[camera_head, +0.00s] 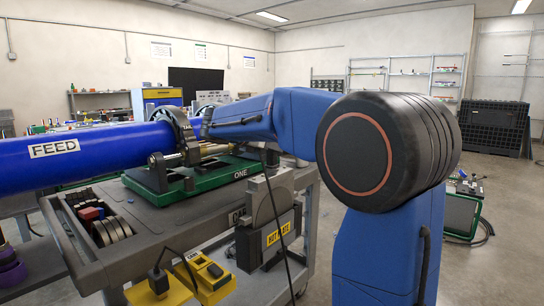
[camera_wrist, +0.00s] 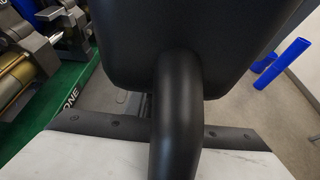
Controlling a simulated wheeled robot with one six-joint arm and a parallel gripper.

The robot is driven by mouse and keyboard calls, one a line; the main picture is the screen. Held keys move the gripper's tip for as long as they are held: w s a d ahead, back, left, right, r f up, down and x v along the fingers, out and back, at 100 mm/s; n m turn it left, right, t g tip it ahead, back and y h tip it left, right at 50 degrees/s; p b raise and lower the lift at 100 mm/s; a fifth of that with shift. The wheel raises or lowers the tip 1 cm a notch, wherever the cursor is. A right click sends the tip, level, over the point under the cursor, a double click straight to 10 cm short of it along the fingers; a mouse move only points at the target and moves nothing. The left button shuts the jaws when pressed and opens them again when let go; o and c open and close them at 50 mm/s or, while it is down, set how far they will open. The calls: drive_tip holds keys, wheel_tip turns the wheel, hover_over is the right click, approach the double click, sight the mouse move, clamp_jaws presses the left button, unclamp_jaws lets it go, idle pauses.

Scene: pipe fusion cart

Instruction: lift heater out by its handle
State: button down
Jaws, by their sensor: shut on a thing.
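In the wrist view a thick black curved handle (camera_wrist: 178,120) runs down the middle, over a pale mottled surface with a dark bolted edge. A dark, round-cornered block at the top, seemingly my gripper (camera_wrist: 178,75), is shut on the handle. The fingertips cannot be made out. In the head view the handle and my gripper are not distinguishable; my blue arm crosses there.
A blue pipe (camera_head: 85,156) marked FEED lies in clamps on the green base (camera_head: 190,190) marked ONE. A dark cable hangs beside the holder. A tray (camera_head: 108,232) holds small parts. Floor right of the cart is partly clear.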

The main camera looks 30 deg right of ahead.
wheel_tip(320, 180, up, 16)
drive_tip(key=shift+s+r, duration=0.1)
drive_tip(key=shift+r, duration=0.1)
idle(0.4)
idle(0.4)
drive_tip(key=shift+r, duration=0.55)
drive_tip(key=shift+s, duration=0.15)
drive_tip(key=s+a, duration=0.3)
drive_tip(key=s, duration=0.7)
drive_tip(key=shift+s, duration=0.15)
idle(1.4)
idle(0.3)
